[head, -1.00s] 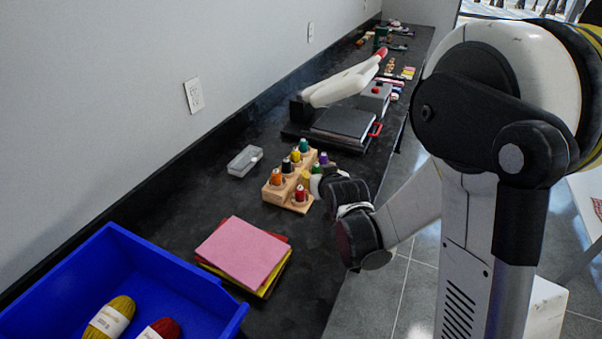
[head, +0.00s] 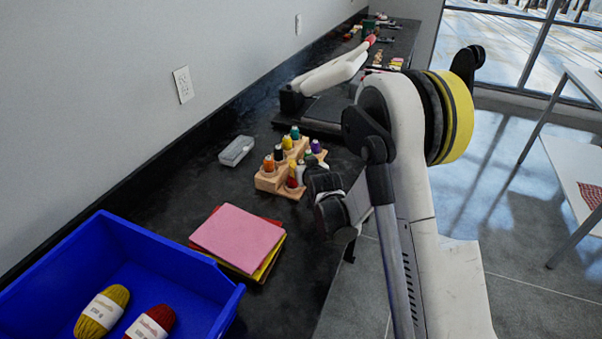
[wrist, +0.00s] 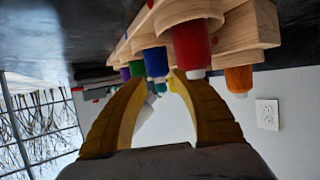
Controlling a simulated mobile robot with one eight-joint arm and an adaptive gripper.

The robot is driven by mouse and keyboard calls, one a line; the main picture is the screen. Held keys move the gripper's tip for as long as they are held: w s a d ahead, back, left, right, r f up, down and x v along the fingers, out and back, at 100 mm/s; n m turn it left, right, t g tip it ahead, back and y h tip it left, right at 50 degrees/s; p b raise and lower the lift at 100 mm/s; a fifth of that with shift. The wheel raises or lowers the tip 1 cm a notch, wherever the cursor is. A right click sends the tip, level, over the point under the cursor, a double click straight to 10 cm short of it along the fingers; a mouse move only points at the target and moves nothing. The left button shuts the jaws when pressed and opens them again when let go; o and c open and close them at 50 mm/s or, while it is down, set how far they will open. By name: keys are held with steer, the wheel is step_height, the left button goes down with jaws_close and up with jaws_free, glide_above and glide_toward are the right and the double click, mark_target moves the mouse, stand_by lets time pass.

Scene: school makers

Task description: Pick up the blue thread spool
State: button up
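The blue thread spool (wrist: 156,62) sits in the wooden rack (wrist: 245,28), which appears upside down in the wrist view. It is between a green spool (wrist: 137,68) and the larger-looking red spool (wrist: 191,45). My gripper (wrist: 160,80) is open, its two yellow-brown fingers spread below and around the blue spool's position in the picture; no contact is visible. In the head view my gripper (head: 322,182) is at the right side of the rack (head: 268,184), and its fingertips are hidden. I cannot make out the blue spool there.
Orange (head: 269,163), black, yellow and other spools stand close together in the rack. A white-armed device (head: 335,72) stands behind. Wall at left.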

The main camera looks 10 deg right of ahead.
steer(key=shift+x, duration=0.75)
steer(key=c, duration=0.7)
